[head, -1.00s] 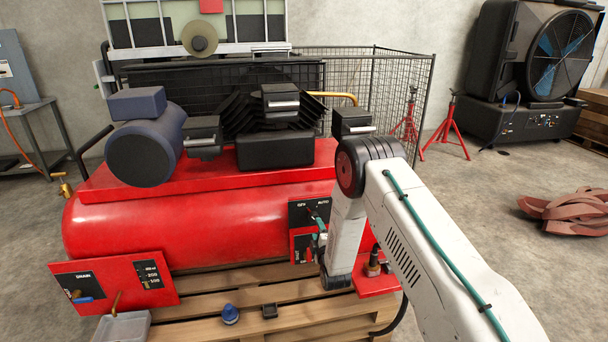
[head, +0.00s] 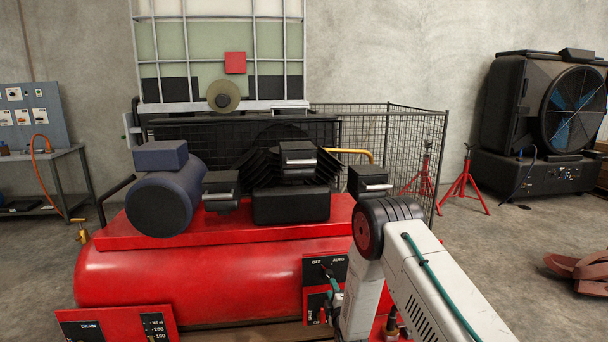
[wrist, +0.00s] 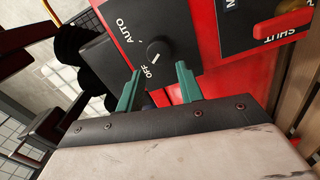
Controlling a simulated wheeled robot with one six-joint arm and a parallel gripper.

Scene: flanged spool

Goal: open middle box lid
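Three small black boxes with silver front strips are in the head view. The middle box (head: 298,154) sits highest, on top of the black pump block. The left box (head: 221,190) is beside the blue-grey motor, and the right box (head: 369,181) is just above my arm's dark joint. The middle box's lid looks closed. My gripper (head: 334,300) is low, in front of the red tank's switch panel, well below the middle box. In the wrist view my gripper (wrist: 158,89) has two teal fingers apart with nothing held between them, facing the OFF/AUTO knob (wrist: 158,52).
The red tank (head: 190,278) fills the lower left. The motor (head: 163,203) stands left of the boxes. A wire cage (head: 395,150) and a tall tank in a metal frame (head: 215,60) are behind. Red stands (head: 465,185) and a large fan (head: 570,110) are at right, with open floor before them.

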